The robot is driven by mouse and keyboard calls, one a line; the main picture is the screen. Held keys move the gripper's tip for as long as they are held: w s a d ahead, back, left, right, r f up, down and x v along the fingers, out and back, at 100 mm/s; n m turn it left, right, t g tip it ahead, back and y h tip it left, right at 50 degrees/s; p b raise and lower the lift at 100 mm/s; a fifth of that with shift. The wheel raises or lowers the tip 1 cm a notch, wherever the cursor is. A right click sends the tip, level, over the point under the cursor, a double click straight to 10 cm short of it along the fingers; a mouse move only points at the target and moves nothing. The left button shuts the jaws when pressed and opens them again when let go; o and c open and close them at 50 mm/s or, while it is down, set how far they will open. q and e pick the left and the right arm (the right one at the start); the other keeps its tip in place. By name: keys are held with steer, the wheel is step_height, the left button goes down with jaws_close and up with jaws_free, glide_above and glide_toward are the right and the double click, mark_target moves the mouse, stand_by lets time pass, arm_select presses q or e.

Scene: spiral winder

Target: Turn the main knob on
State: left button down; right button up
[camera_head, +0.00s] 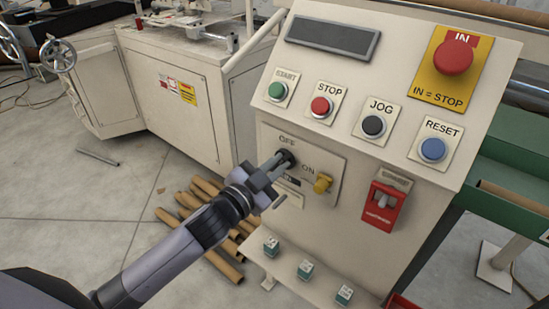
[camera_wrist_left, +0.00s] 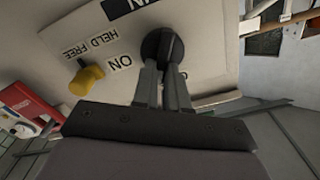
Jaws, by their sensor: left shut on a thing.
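The main knob (camera_head: 288,156) is a round black rotary knob on the cream control panel, with OFF printed above it and ON to its right. In the left wrist view the black knob (camera_wrist_left: 160,43) has a raised grip bar, and its lower part is between the fingers. My left gripper (camera_head: 279,162) reaches in from the lower left and is shut on this knob. It also shows in the left wrist view (camera_wrist_left: 165,72), with both grey fingers close together. The fingers hide part of the knob, and I cannot tell exactly where it points. My right gripper is not in view.
A yellow knob (camera_head: 322,184) sits just right of the main knob. Above are green START (camera_head: 277,91), red STOP (camera_head: 321,107), black JOG (camera_head: 374,126) and blue RESET (camera_head: 432,149) buttons. A red switch box (camera_head: 382,205) is at lower right. Cardboard tubes (camera_head: 205,190) lie on the floor.

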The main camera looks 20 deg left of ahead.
arm_select(q)
steer(key=shift+s+d+f+m+p, duration=0.15)
steer(key=shift+m+p, duration=0.25)
steer(key=shift+m, duration=1.6)
steer(key=shift+w+d+f+m+p, duration=0.1)
steer(key=shift+f+m+p, duration=0.25)
steer(key=shift+m, duration=1.65)
steer(key=shift+s+d+f+m+p, duration=0.15)
steer(key=shift+m+p, duration=0.25)
steer(key=shift+m, duration=1.6)
steer(key=c, duration=1.2)
jaws_free()
steer(key=shift+o, duration=0.2)
steer(key=shift+a, duration=0.1)
steer(key=v, duration=0.7)
